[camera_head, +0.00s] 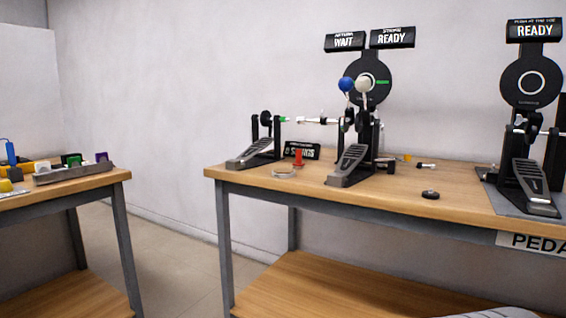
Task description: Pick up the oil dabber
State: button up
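I cannot tell for sure which object is the oil dabber. A small red upright piece with a wider foot (298,158) stands on the right-hand workbench, behind a shallow round dish (284,172) and in front of a black label sign. A small yellow-orange piece (405,158) lies farther back, right of the middle pedal. A small light-coloured piece with dark ends (426,165) lies beside it. My gripper is not in view; only a pale curved shape, perhaps part of my arm, shows at the bottom edge.
The right-hand workbench (245,176) carries a double pedal (352,165) with blue and white beaters, another pedal (530,190) at right, and a black round piece (430,194). A second bench (95,184) at left holds a grey rack (75,173). Floor shows between the benches.

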aim_at(298, 165)
jog(key=i+j, duration=0.35)
jog(key=i, duration=0.15)
jog(key=i+j, duration=0.3)
jog(key=i, duration=0.15)
